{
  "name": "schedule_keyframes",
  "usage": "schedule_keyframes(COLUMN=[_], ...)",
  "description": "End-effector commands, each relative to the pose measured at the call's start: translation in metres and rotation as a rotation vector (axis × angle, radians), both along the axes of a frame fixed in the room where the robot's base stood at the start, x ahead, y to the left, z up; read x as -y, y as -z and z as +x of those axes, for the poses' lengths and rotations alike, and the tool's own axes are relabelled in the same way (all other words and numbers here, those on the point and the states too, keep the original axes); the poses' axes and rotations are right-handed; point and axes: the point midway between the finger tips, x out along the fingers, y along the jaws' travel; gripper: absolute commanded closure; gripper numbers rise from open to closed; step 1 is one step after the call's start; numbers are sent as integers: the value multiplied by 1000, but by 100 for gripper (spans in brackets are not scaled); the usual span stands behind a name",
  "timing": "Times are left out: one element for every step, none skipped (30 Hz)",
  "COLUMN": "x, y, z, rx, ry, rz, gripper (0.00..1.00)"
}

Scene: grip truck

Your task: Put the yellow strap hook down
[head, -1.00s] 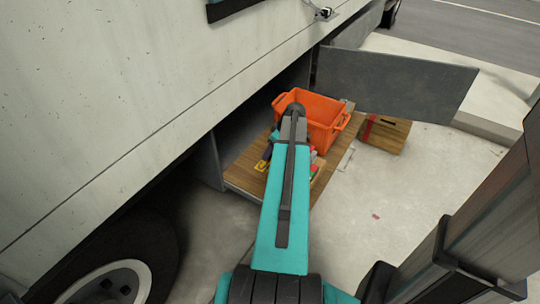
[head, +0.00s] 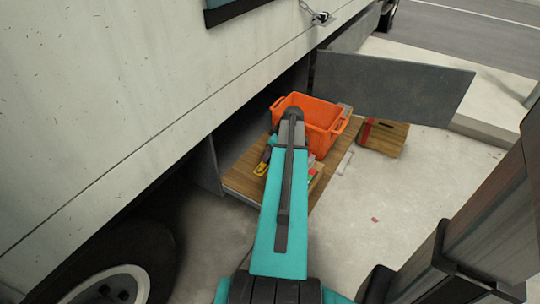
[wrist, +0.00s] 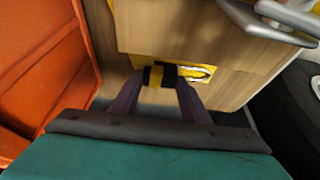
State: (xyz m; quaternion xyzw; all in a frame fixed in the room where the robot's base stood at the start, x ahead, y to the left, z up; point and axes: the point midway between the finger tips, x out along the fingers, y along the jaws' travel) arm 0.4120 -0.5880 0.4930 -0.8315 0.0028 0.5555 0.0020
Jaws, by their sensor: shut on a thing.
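The yellow strap hook (wrist: 198,73) shows in the wrist view, with a black band around its left part. My gripper (wrist: 160,82) is shut on it, one dark finger at each side. The hook lies close against a pale wooden surface (wrist: 225,85); I cannot tell whether it touches. In the head view a small yellow piece (head: 261,168) shows left of my arm, over the wooden deck (head: 237,180). My arm hides most of the gripper there.
An orange crate (head: 330,113) stands on the deck behind my arm; its wall fills the left of the wrist view (wrist: 45,60). A wooden box (head: 381,138) stands to the right. An open grey door (head: 395,88) is behind, and the truck's side (head: 110,110) is left.

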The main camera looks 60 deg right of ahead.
Motion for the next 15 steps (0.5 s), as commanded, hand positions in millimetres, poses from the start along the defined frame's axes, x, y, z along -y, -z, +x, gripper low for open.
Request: schedule_keyframes(x=[0, 0, 0, 0, 0, 0, 0, 0, 0, 0, 0, 0, 0, 0, 0], y=[-3, -4, -7, -9, -12, -16, -20, -24, -30, -34, -38, -44, -49, -54, -60], z=[0, 0, 0, 0, 0, 0, 0, 0, 0, 0, 1, 1, 1, 0, 1], rx=[0, 1, 1, 1, 1, 1, 1, 1, 1, 1, 1, 1, 2, 1, 1], ry=[0, 0, 0, 0, 0, 0, 0, 0, -1, -1, -1, -1, -1, -1, -1], rz=[-1, -1, -1, -1, -1, -2, -2, -2, -3, -2, -3, -3, -3, -3, -1], gripper=[87, 87, 87, 87, 87, 87, 87, 87, 87, 87, 87, 87, 87, 87, 87])
